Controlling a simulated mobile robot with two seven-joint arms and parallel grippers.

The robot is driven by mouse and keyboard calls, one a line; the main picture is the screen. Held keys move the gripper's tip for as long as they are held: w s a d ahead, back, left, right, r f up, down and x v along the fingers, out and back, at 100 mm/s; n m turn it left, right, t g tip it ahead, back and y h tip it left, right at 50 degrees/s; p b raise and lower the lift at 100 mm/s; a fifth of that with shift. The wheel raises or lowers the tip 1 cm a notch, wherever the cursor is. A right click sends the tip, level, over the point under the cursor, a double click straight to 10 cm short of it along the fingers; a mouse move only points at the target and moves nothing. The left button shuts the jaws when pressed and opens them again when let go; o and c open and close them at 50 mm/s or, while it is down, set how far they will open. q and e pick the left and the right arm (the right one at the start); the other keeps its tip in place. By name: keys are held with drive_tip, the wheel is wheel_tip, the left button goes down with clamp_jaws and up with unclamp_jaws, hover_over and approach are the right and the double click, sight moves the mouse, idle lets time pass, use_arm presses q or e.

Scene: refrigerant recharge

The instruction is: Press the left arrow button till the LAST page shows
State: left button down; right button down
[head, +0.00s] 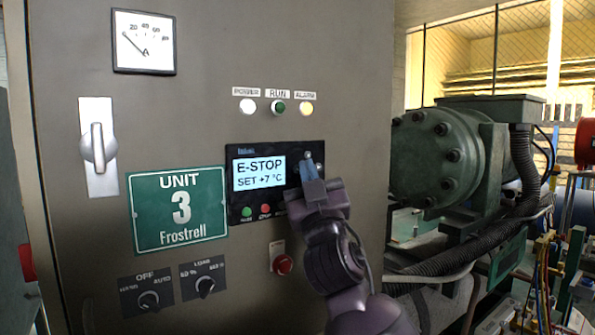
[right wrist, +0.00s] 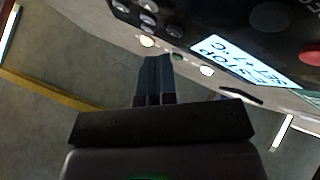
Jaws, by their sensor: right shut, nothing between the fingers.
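The black controller panel (head: 275,150) is on the grey cabinet door. Its lit display (head: 259,172) reads "E-STOP" and "SET +7 °C". My right gripper (head: 309,168) is shut and empty, its fingertips in front of the panel just right of the display. They cover part of the arrow button group, so I cannot tell which arrow is the left one. Several round grey buttons (right wrist: 147,20) show in the right wrist view, beyond the fingertips (right wrist: 156,60). I cannot tell whether the tips touch anything. My left gripper is not in view.
POWER, RUN and ALARM lamps (head: 277,107) sit above the panel. A green button (head: 246,212) and a red button (head: 265,209) are under the display. A red emergency stop knob (head: 283,264) is below. A green compressor (head: 440,150) stands to the right.

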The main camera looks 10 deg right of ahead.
idle(0.8)
idle(0.9)
drive_tip(key=shift+w, duration=0.15)
drive_tip(key=shift+w+a, duration=0.15)
drive_tip(key=shift+w, duration=0.05)
idle(0.5)
